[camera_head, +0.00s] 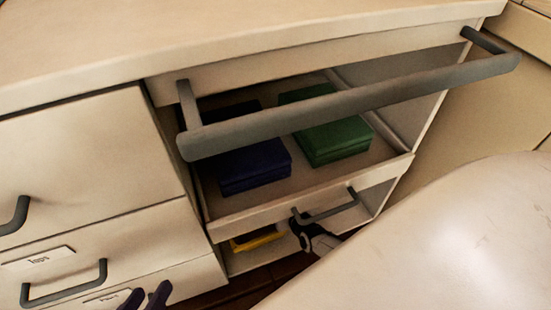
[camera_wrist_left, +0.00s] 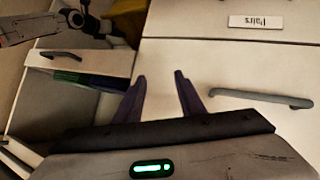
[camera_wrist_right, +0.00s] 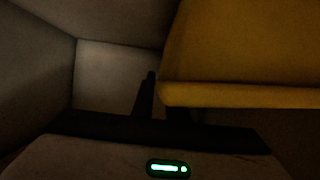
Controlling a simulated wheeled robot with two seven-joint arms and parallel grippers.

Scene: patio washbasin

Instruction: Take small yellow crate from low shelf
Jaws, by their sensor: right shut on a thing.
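The small yellow crate (camera_head: 257,238) is in the low shelf space under the drawers, mostly hidden by the panel above it. In the right wrist view the crate (camera_wrist_right: 240,60) fills the upper right, its rim at my right gripper (camera_wrist_right: 165,95). One finger shows left of the rim and the other is hidden by the crate; the gripper is shut on it. In the head view my right gripper (camera_head: 298,230) reaches in at the shelf's right. My left gripper (camera_head: 146,296) is open and empty before the lower left drawers; its two parted fingers show in the left wrist view (camera_wrist_left: 161,90).
An open compartment above the low shelf holds a dark blue box (camera_head: 254,167) and a green box (camera_head: 333,140). A thick grey handle (camera_head: 350,100) crosses its front. Drawer handles (camera_head: 65,285) stick out at left. The shelf space is narrow.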

